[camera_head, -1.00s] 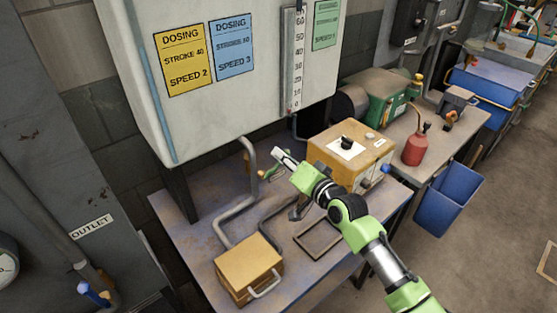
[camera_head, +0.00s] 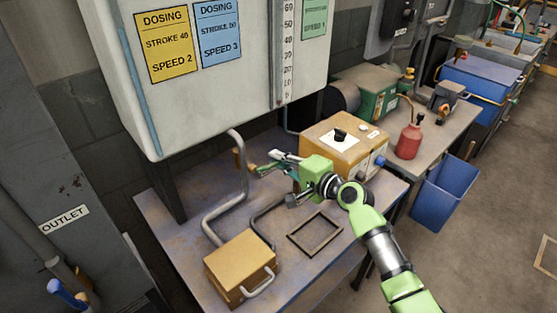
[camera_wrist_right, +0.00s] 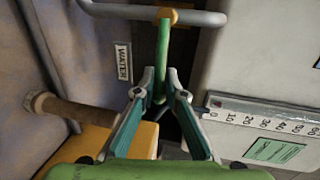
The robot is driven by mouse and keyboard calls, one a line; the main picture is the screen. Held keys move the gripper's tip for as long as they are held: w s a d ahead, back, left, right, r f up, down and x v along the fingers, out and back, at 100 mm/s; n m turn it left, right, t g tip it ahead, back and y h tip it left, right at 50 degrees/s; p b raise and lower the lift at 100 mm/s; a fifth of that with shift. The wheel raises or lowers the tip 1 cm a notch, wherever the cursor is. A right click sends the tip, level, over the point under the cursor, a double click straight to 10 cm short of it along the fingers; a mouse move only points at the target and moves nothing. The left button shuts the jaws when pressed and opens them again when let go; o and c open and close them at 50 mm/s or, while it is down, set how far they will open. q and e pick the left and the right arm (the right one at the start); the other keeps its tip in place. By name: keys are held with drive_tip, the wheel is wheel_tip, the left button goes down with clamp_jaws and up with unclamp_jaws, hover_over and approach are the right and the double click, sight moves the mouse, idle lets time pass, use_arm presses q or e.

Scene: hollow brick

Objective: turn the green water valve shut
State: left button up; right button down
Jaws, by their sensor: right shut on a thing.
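The green water valve's lever (camera_wrist_right: 162,62) runs down from a brass-coloured fitting on a grey pipe in the right wrist view. My right gripper (camera_wrist_right: 159,98) has its fingers on both sides of the lever's lower end and is shut on it. A WATER label (camera_wrist_right: 123,62) is on the surface beside the lever. In the head view, my right gripper (camera_head: 270,164) is by the pipe under the white tank, and the green lever (camera_head: 262,170) shows only as a small piece at its fingertips. My left gripper is not in view.
The white tank (camera_head: 215,100) hangs close above the gripper. A yellow box with a black knob (camera_head: 340,135) stands right beside it on the bench (camera_head: 180,235). A smaller yellow box with a handle (camera_head: 240,265) and an empty frame (camera_head: 315,235) are nearer the front.

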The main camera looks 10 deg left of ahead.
drive_tip(key=shift+w+d, duration=0.1)
drive_tip(key=shift+d, duration=0.1)
idle(0.3)
drive_tip(key=c, duration=2.2)
unclamp_jaws()
drive_tip(key=shift+w+d+f, duration=0.15)
drive_tip(key=shift+f, duration=0.05)
drive_tip(key=v, duration=1.2)
